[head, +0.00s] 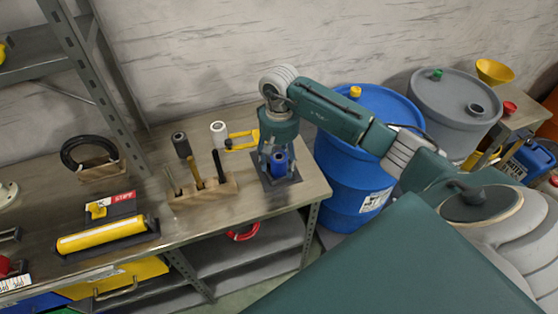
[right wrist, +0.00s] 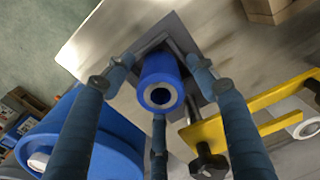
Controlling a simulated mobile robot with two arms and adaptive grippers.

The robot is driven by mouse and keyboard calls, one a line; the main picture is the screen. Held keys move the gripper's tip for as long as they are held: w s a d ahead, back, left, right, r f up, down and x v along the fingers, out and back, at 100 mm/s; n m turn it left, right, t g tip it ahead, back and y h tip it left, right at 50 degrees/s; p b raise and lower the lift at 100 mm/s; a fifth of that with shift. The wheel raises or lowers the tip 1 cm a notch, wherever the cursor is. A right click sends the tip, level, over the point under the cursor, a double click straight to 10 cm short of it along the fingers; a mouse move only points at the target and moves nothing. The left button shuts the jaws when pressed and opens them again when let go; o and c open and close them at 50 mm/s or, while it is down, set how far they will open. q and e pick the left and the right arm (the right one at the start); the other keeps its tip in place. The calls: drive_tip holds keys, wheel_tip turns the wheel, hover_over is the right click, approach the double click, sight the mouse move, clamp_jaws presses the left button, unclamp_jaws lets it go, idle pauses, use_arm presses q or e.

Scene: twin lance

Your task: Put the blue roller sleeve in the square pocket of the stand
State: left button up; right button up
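The blue roller sleeve (head: 280,164) stands roughly upright over the dark square stand (head: 292,180) at the bench's right end. In the right wrist view the sleeve (right wrist: 160,78) shows its near end with a dark hole, within the outline of the stand (right wrist: 203,80). Its lower end is hidden, so I cannot tell how deep it sits in the pocket. My right gripper (head: 273,158) is over the stand, its fingers around the sleeve. In the right wrist view the gripper (right wrist: 160,80) is open, with visible gaps between side fingertips and sleeve. My left gripper is out of view.
A yellow clamp (head: 241,141) lies close behind the stand, beside a white roll (head: 218,133) and a dark roll (head: 181,144). A wooden block with upright tools (head: 205,190) is to the left. A blue drum (head: 345,175) stands just right of the bench (head: 235,205).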

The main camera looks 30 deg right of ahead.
drive_tip(key=shift+r, duration=0.1)
drive_tip(key=shift+r, duration=0.2)
wheel_tip(320, 180, up, 12)
drive_tip(key=b, duration=0.4)
drive_tip(key=shift+f, duration=0.15)
drive_tip(key=shift+s+f, duration=0.1)
